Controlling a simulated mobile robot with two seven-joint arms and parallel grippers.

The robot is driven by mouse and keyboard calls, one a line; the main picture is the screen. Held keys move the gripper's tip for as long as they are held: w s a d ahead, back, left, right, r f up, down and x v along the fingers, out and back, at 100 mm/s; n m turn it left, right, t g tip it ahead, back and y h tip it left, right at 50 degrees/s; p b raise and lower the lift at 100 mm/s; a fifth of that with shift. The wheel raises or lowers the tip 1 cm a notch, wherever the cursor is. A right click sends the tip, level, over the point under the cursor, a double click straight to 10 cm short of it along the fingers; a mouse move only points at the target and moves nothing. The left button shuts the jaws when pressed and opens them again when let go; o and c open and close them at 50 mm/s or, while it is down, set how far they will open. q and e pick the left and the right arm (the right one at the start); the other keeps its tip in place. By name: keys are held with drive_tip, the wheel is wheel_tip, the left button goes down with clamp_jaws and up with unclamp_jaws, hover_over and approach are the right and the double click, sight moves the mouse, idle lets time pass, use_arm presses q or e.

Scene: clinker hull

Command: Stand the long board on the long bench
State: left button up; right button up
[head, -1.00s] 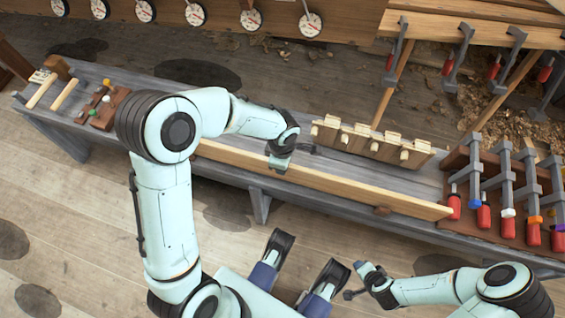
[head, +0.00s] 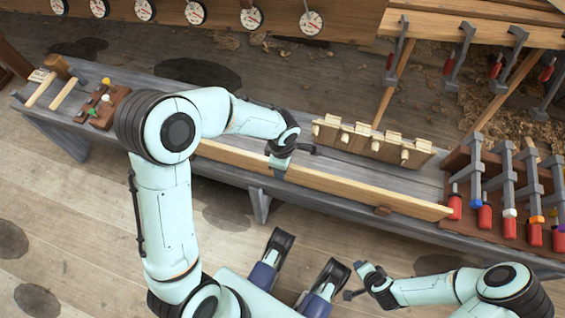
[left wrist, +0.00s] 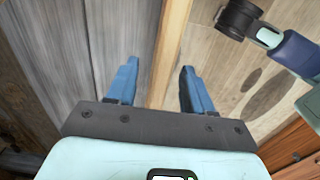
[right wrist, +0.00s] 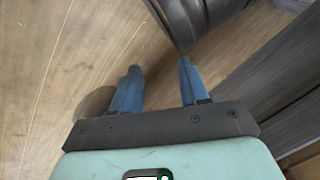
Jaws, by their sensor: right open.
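The long board (head: 350,190) stands on its long edge along the front part of the long grey bench (head: 215,185). Its left part is hidden behind my left arm. My left gripper (head: 280,168) is over the board's top edge, near its visible middle. In the left wrist view, the fingers of my left gripper (left wrist: 157,85) are apart, with the pale board edge (left wrist: 170,45) running between them. A gap shows beside the board. My right gripper (right wrist: 158,85) is open and empty, over the floor in front of the bench.
A pegged wooden rack (head: 370,143) stands behind the board. Red-handled clamps (head: 510,190) fill a rack at the bench's right end. Mallets (head: 62,95) and a small block of tools (head: 105,108) lie at the left end. A small brown block (head: 382,210) touches the board's front.

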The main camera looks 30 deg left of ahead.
use_arm(q)
wheel_tip(320, 180, up, 5)
drive_tip(key=shift+f+p, duration=0.1)
drive_tip(key=shift+p, duration=0.7)
wheel_tip(320, 180, up, 9)
drive_tip(key=p, duration=0.2)
drive_tip(key=shift+f, duration=0.2)
use_arm(e)
drive_tip(key=s+a+r+g, duration=0.1)
drive_tip(key=s+a+r, duration=0.1)
drive_tip(key=s+r, duration=0.1)
drive_tip(key=shift+s+a+r+y, duration=0.25)
drive_tip(key=shift+s+r+y, duration=0.15)
drive_tip(key=shift+r, duration=0.35)
